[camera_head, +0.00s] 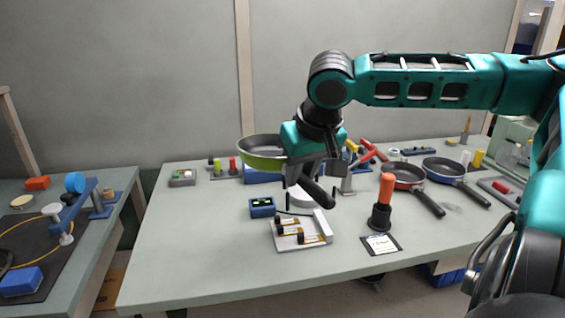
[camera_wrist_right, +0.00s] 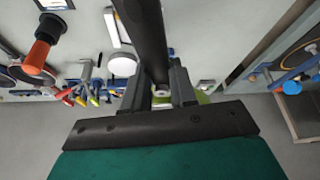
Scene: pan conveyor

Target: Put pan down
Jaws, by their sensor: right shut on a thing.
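A green pan (camera_head: 262,152) with a dark inside is held up above the back of the table (camera_head: 190,240). My right gripper (camera_head: 312,180) is shut on its black handle (camera_head: 319,192), which sticks out toward the front. In the right wrist view the handle (camera_wrist_right: 142,35) runs between the fingers of my right gripper (camera_wrist_right: 163,88). Only a bit of the green pan (camera_wrist_right: 203,97) shows behind the fingers there. My left gripper is in neither view.
A red pan (camera_head: 402,174) and a blue pan (camera_head: 444,168) lie on the right of the table. An orange-handled tool (camera_head: 386,188) stands upright near the front. A white tray (camera_head: 325,226) and a small blue box (camera_head: 262,207) lie mid-table. The table's left front is clear.

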